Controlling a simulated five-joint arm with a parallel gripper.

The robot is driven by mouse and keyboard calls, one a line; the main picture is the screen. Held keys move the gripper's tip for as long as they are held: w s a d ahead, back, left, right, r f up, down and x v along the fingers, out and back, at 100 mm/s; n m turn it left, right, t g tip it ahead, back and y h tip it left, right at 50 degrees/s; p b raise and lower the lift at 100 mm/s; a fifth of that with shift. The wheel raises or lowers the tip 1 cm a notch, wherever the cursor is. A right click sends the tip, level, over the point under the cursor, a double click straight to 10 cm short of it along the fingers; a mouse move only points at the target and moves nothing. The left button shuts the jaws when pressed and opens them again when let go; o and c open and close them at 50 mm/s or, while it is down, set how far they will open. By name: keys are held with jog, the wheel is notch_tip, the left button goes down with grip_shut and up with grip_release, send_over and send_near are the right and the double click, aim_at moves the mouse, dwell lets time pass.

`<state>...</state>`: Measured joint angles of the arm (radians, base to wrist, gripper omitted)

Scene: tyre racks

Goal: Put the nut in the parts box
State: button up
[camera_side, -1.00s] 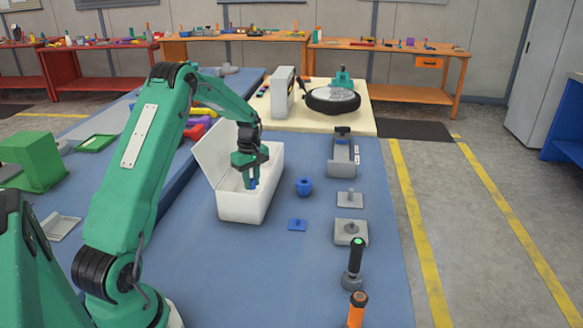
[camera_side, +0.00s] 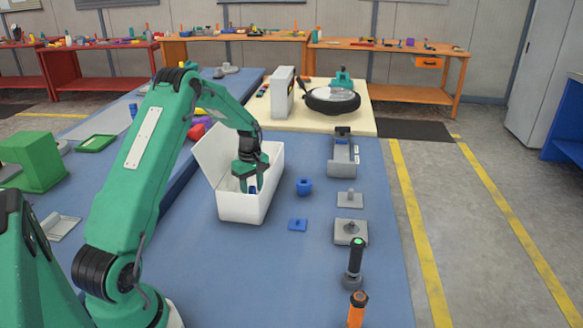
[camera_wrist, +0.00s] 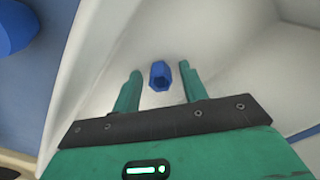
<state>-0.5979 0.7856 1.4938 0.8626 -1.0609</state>
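The blue nut (camera_wrist: 160,75) shows in the wrist view between the two green fingers of my gripper (camera_wrist: 161,82). A gap shows on each side of it, so the fingers look open and not touching it. In the side view my gripper (camera_side: 250,180) points down inside the white parts box (camera_side: 243,208), whose lid stands tilted back on the left. The nut shows there as a small blue patch (camera_side: 252,190) at the fingertips, partly hidden by the fingers and box wall. I cannot tell whether it rests on the box floor.
A blue round part (camera_side: 304,187) and a small blue plate (camera_side: 298,225) lie on the mat right of the box. Grey fixtures (camera_side: 350,232) and a black-handled tool (camera_side: 354,264) stand farther right. The mat in front of the box is clear.

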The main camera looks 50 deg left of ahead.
notch_tip(320, 180, up, 12)
jog(key=shift+r, duration=0.15)
dwell(0.7)
dwell(0.5)
jog(key=s+d+r+m+t, duration=0.1)
jog(key=s+d+r+m, duration=0.1)
jog(key=d+r+m, duration=0.3)
jog(key=s+d+r+m+t, duration=0.1)
jog(key=s+d+r, duration=0.15)
jog(key=d, duration=0.45)
jog(key=s+d+r+m, duration=0.2)
jog(key=d+r+m, duration=0.1)
jog(key=d+r, duration=0.25)
jog(key=s+d+f+m+t, duration=0.1)
jog(key=s+d+m+t, duration=0.2)
jog(key=s+d+m, duration=0.7)
jog(key=s+d, duration=0.2)
jog(key=s, duration=0.3)
jog(key=shift+s+d+f+t, duration=0.2)
jog(key=shift+s+d+t, duration=0.1)
jog(key=shift+d, duration=0.1)
